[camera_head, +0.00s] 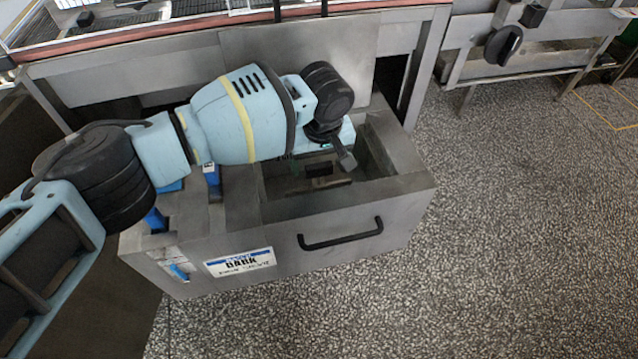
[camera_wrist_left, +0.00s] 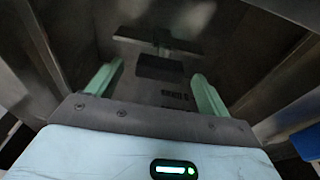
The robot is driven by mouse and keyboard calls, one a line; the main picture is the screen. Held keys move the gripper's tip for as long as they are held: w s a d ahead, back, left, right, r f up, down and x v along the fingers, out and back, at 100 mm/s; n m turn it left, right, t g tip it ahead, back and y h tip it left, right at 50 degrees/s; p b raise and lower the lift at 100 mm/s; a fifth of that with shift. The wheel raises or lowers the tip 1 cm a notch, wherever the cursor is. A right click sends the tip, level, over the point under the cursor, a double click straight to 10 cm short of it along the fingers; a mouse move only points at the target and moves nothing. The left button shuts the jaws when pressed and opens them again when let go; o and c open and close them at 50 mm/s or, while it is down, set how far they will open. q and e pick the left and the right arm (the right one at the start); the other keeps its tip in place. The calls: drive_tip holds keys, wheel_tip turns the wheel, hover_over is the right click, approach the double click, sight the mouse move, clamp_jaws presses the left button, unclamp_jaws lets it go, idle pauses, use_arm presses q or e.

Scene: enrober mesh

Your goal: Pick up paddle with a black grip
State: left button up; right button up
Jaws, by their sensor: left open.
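The paddle's black grip (camera_head: 319,170) shows inside the metal compartment of the drawer in the head view, below my left gripper (camera_head: 321,160). In the left wrist view, the black grip (camera_wrist_left: 160,68) lies between and beyond the two green fingers of my left gripper (camera_wrist_left: 157,72). A grey crosspiece (camera_wrist_left: 158,42) lies past the grip. The gripper is open and nothing is held in it. I cannot tell how far the fingertips are from the grip. The rest of the paddle is dark or hidden. My right gripper is not in view.
The metal drawer (camera_head: 290,262) has a black handle (camera_head: 340,236) and a label reading "DARK" (camera_head: 240,262). Its walls stand close around the left gripper. Blue-handled items (camera_head: 213,183) stand in its left part. Speckled floor (camera_head: 520,230) is open at the right.

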use_arm(q)
wheel_tip(320, 180, down, 2)
drive_tip(key=shift+w, duration=0.15)
drive_tip(key=shift+f, duration=0.1)
drive_tip(key=c, duration=1)
wheel_tip(320, 180, up, 9)
drive_tip(key=shift+w+f+p, duration=0.1)
drive_tip(key=shift+f+p, duration=0.1)
drive_tip(key=shift+p, duration=0.45)
drive_tip(key=shift+r, duration=0.75)
drive_tip(key=shift+r+p, duration=4.35)
